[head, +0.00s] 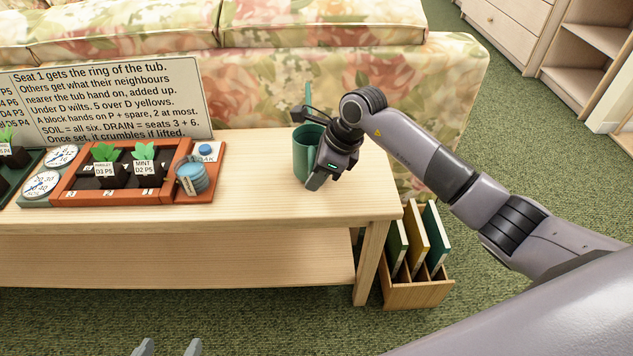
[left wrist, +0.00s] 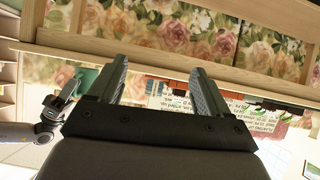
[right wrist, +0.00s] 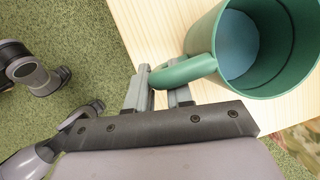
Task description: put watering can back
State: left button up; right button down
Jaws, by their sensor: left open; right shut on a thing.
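The green watering can (head: 303,155) is upright at the right end of the wooden table, and I cannot tell whether its base touches the top. In the right wrist view the can (right wrist: 210,38) has an open rim and a blue surface inside. My right gripper (head: 322,172) is shut on the can's handle; the right wrist view shows the handle (right wrist: 182,72) between the fingers (right wrist: 160,92). Part of the can is hidden behind that gripper. My left gripper (head: 168,348) is open and empty, low in front of the table; its spread fingers also show in the left wrist view (left wrist: 158,85).
A floral sofa (head: 290,75) stands behind. A slotted wooden rack (head: 418,294) with boards is right of the table.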

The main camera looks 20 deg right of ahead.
jog(key=shift+f, duration=0.9)
pick_arm(q)
jog(key=shift+w+d+r, duration=0.15)
jog(key=shift+d+r, duration=0.05)
jog(key=shift+r, duration=0.05)
pick_arm(e)
jog(key=c, duration=1)
grip_release()
